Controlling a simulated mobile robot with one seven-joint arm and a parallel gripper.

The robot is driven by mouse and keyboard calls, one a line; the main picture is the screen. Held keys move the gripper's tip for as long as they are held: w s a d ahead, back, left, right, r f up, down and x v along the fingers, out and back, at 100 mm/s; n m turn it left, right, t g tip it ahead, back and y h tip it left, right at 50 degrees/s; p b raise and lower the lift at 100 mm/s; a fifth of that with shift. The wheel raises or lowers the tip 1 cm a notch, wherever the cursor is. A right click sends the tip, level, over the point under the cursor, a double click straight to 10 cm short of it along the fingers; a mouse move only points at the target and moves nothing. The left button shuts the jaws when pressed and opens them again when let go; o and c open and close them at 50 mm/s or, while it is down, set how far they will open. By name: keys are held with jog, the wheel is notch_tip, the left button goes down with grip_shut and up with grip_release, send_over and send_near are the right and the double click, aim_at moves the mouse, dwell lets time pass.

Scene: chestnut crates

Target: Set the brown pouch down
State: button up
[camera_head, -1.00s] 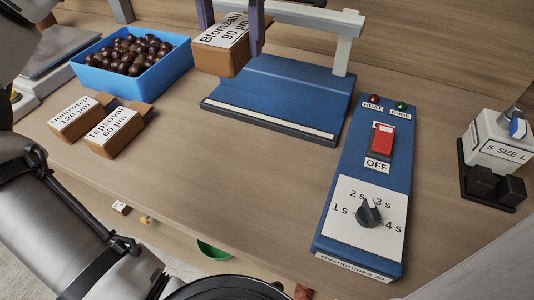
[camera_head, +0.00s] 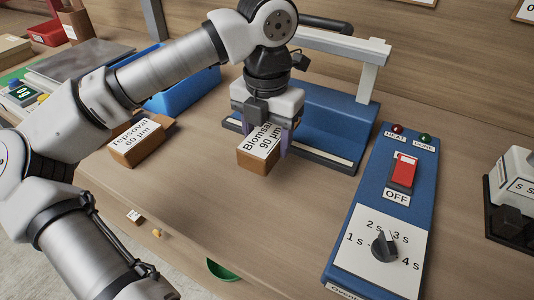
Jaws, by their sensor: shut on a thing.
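The brown pouch (camera_head: 259,163) has a white label reading "Blomsal 90 µm". My gripper (camera_head: 268,130) is shut on it, with a purple finger on each side. The pouch is in front of the blue sealer (camera_head: 333,115), near the left part of its base. I cannot tell whether its underside touches the table (camera_head: 210,205) or hangs just above it. My arm hides part of the sealer and the area behind it.
Another brown pouch, labelled "Tepsoval 60 µm" (camera_head: 141,144), lies to the left. A blue control box (camera_head: 411,152) with a red switch and dial stands right. Bare table lies in front of the pouch.

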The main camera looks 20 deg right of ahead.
aim_at(267, 135)
jog(key=shift+f, duration=2.3)
jog(key=shift+f, duration=0.15)
jog(key=o, duration=1.1)
notch_tip(267, 135, up, 12)
jog(key=shift+r, duration=0.2)
